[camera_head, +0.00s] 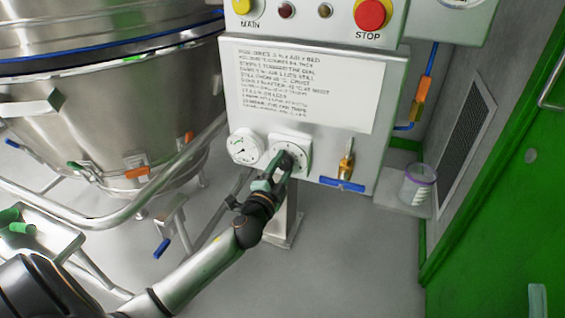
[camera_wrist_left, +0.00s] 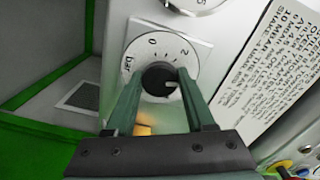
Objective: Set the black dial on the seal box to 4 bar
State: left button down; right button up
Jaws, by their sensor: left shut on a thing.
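The seal box (camera_head: 312,150) is a pale grey panel box. The black dial (camera_wrist_left: 157,75) sits on a round white scale on a square plate (camera_head: 303,140) low on its front. In the left wrist view the scale shows 0 at the top, 2 at the upper right and "bar" at the left. A light mark on the dial's lower right points past the 2; other numbers are hidden by the fingers. My left gripper (camera_head: 281,167) is shut on the dial, one green finger on each side. My right gripper is in neither view.
A white gauge (camera_head: 245,147) sits left of the dial. A brass valve with a blue handle (camera_head: 341,185) sits right of it. Above are an instruction sheet (camera_head: 300,85) and a red STOP button (camera_head: 372,13). A steel vessel (camera_head: 95,110) and pipe stand left.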

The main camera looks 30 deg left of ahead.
pick_arm(q)
jog(key=shift+r+m+p, duration=0.1)
jog(key=shift+m+p, duration=0.2)
jog(key=shift+m, duration=1.1)
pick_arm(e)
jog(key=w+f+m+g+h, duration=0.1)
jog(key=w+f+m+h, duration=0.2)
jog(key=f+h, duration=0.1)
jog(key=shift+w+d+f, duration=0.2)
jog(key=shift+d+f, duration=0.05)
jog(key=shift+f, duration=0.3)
pick_arm(q)
jog(key=shift+c, duration=1.3)
grip_release()
